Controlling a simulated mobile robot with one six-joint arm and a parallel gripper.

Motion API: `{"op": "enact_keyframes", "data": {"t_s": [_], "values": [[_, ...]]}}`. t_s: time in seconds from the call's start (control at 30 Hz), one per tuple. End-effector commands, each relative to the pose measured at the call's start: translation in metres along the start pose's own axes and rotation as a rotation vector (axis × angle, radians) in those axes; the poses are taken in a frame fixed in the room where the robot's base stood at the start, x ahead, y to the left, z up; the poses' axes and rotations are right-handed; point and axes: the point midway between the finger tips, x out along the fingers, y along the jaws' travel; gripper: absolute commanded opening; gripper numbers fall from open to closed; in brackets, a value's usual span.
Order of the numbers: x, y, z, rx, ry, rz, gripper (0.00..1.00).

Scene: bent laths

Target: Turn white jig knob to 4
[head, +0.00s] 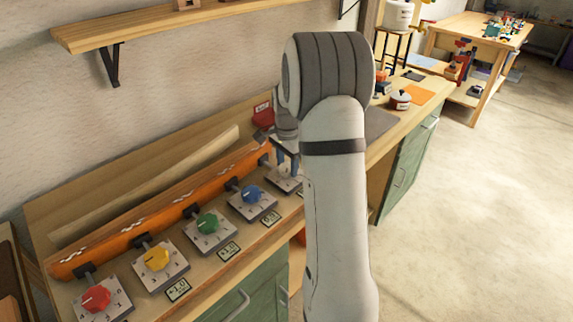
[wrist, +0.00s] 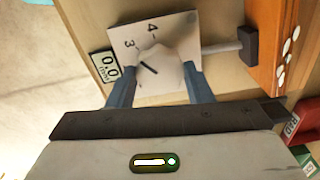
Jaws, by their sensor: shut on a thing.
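The white knob (wrist: 160,75) sits on a pale dial plate (wrist: 178,40) in the wrist view. Its dark pointer line points up and left, close to the 3 and a little to the side away from the 4. My gripper (wrist: 160,86) is shut on the knob, one blue-grey finger on each side. In the head view my gripper (head: 286,158) is partly hidden by my arm, over the far dial plate (head: 285,182). The white knob itself is hidden there.
Red (head: 96,298), yellow (head: 157,257), green (head: 207,224) and blue (head: 252,194) knobs stand in a row along the bench. An orange bent lath (head: 140,218) runs behind them. A small label reading 0.0 (wrist: 105,66) lies beside the white knob's plate. A red box (wrist: 301,124) is nearby.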

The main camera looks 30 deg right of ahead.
Motion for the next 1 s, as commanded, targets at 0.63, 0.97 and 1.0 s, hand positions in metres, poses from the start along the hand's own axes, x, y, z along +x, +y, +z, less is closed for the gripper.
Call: {"op": "enact_keyframes", "data": {"t_s": [0.63,0.97,1.0], "values": [[0.0041,0.0025,0.0022,0.540,-0.004,0.012,0.23],[0.0041,0.0025,0.0024,0.660,-0.004,0.013,0.23],[0.0041,0.0025,0.0025,0.667,-0.004,0.013,0.23]]}}
